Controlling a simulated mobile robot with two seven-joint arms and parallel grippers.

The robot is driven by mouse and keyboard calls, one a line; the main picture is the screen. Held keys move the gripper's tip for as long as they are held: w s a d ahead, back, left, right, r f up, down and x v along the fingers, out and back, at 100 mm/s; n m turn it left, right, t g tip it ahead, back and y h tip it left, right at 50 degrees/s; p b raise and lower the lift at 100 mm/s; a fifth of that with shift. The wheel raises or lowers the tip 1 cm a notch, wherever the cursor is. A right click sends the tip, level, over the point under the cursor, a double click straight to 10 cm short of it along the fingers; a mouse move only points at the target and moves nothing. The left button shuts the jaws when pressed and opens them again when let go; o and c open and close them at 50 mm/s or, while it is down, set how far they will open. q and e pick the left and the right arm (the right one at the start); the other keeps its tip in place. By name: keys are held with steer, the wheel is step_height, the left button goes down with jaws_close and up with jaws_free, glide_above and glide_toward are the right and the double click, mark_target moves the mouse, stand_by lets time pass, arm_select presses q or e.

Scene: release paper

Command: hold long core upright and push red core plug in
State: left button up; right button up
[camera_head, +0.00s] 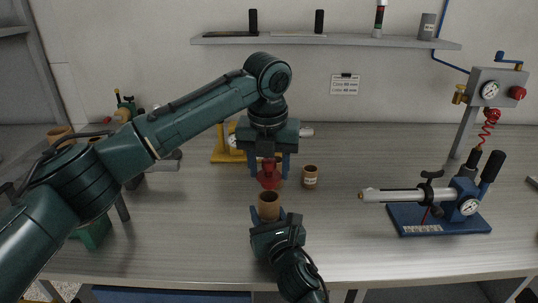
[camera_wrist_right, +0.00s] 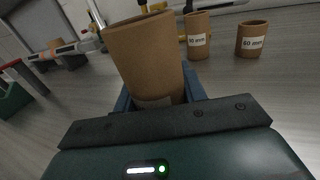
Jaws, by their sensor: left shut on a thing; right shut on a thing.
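My left gripper (camera_head: 269,164) points down and is shut on the red core plug (camera_head: 269,179). The plug hangs just above the open top of the long brown core (camera_head: 268,203), with a small gap showing between them. My right gripper (camera_head: 268,213) is shut around the lower part of this core and holds it roughly upright. The core also shows in the right wrist view (camera_wrist_right: 148,58), where it looks slightly tilted and its lower end is partly hidden by the gripper. The plug does not show in the right wrist view.
A short labelled core (camera_head: 310,177) stands to the right on the table (camera_head: 345,250). The right wrist view shows a core marked 60 mm (camera_wrist_right: 252,41) and another labelled core (camera_wrist_right: 197,37). A blue-based device with a gauge (camera_head: 440,218) stands at the right.

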mark_target(268, 176)
arm_select(q)
steer(key=shift+f, duration=0.65)
steer(key=shift+f, duration=1.2)
stand_by(1.1)
steer(key=shift+f, duration=0.55)
steer(key=o, duration=1)
steer(key=r, duration=0.4)
steer(key=s+r, duration=0.1)
steer(key=r, duration=0.7)
steer(key=shift+s+a, duration=0.15)
steer(key=shift+s, duration=0.25)
steer(key=shift+f, duration=0.1)
